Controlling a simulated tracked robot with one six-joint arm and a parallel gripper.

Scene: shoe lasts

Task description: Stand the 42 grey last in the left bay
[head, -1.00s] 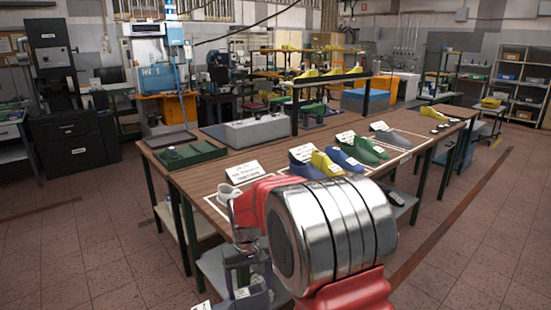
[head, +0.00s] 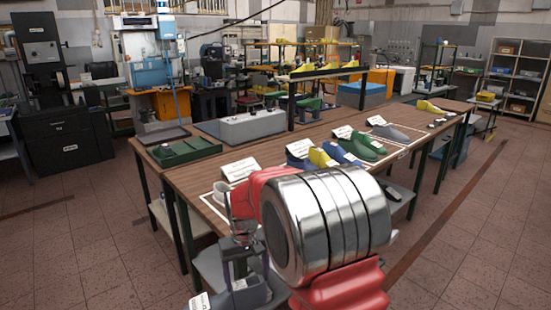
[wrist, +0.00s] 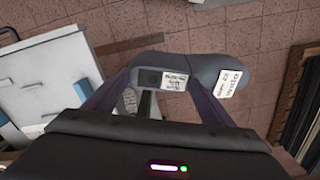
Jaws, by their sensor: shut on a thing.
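My gripper (head: 240,262) is shut on a grey last, left of the big metal arm joint and in front of the bench's near left side. In the wrist view the last (wrist: 205,68) lies between the dark fingers (wrist: 155,98), its labelled toe pointing right. Its label text is too small to read surely. In the head view the last (head: 252,296) hangs low, partly hidden by the gripper.
Another grey last (head: 390,132) lies in a right-hand outline. A green tray (head: 184,151) and a grey box (head: 250,125) stand behind. The floor at right is clear.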

